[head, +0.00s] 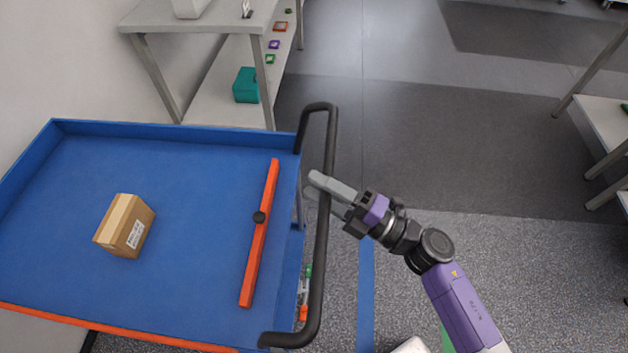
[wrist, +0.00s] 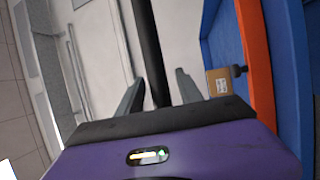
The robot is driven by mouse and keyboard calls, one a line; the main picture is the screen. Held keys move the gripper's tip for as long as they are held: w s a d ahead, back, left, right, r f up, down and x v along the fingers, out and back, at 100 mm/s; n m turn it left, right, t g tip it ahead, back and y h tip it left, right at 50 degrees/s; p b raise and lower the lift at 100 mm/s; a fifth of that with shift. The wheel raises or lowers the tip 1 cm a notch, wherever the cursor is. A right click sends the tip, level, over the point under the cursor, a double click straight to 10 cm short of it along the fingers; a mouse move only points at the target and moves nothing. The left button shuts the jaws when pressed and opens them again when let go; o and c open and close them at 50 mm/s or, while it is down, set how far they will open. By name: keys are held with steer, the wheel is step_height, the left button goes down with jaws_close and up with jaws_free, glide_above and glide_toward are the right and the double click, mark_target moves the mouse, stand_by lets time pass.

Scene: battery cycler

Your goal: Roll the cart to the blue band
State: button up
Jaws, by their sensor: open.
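The cart (head: 190,290) has a blue tray top and fills the left of the head view. Its black handle (head: 323,235) runs along its right side. My gripper (head: 312,188) is at the handle, its fingers open on either side of the bar. In the wrist view the handle bar (wrist: 148,45) passes between my two open fingers (wrist: 158,95). I cannot tell whether either finger touches it. The blue band (head: 366,300) is a stripe on the floor right of the handle, partly hidden behind my arm.
A cardboard box (head: 125,226) and an orange bar (head: 260,235) with a black knob lie on the cart. A grey table (head: 205,22) with a lower shelf stands behind it. Another shelf unit (head: 605,118) is at the right edge. The dark floor between is clear.

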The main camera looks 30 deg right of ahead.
steer(key=shift+w+a+r, duration=0.1)
steer(key=shift+w+a, duration=0.25)
steer(key=shift+w, duration=0.2)
jaws_close()
stand_by(1.1)
